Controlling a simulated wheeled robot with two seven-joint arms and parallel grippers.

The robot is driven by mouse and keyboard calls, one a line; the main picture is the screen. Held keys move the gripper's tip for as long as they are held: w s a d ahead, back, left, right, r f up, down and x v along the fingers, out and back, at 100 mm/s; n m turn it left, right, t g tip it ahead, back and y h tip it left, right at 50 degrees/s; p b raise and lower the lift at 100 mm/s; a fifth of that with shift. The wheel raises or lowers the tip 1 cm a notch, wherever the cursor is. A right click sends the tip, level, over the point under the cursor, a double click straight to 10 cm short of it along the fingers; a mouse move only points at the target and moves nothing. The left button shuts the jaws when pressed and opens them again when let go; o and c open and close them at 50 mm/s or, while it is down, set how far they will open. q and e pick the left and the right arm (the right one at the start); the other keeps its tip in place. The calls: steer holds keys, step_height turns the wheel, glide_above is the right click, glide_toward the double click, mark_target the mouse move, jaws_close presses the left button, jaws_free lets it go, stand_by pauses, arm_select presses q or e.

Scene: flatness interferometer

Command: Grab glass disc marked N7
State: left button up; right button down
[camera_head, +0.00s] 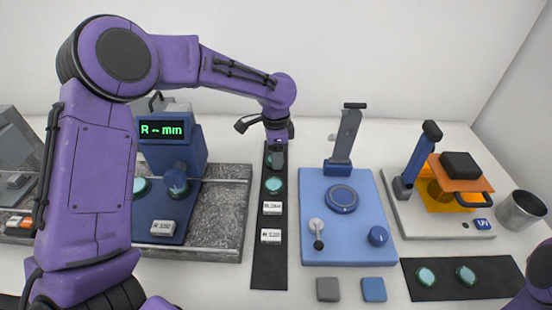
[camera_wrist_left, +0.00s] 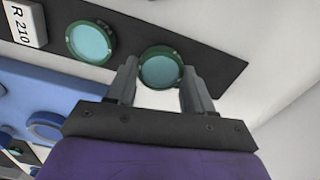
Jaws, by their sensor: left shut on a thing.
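My left gripper (camera_head: 277,158) is at the far end of a long black strip (camera_head: 268,265). In the left wrist view its two fingers (camera_wrist_left: 158,85) are shut on a round pale-green glass disc (camera_wrist_left: 160,70) with a dark green rim, at the strip's edge. A second, similar disc (camera_wrist_left: 90,42) lies beside it on the strip; it also shows in the head view (camera_head: 274,185). I cannot read an N7 mark on any disc. More glass discs lie on a black mat at the right, one left (camera_head: 427,276) and one right (camera_head: 466,275). My right gripper is out of view.
White label blocks (camera_head: 271,208) stand on the strip. A blue instrument plate (camera_head: 320,250) with a post and knobs is right of it. A blue device with a green display (camera_head: 166,130) stands left. An orange-shielded unit (camera_head: 450,185) and metal cup (camera_head: 522,210) are far right.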

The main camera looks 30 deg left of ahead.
arm_select(q)
steer(key=s+d+r, duration=0.6)
steer(key=s+r, duration=0.5)
steer(key=s, duration=0.1)
steer(key=shift+s+d+r, duration=0.15)
steer(key=shift+d+r, duration=0.2)
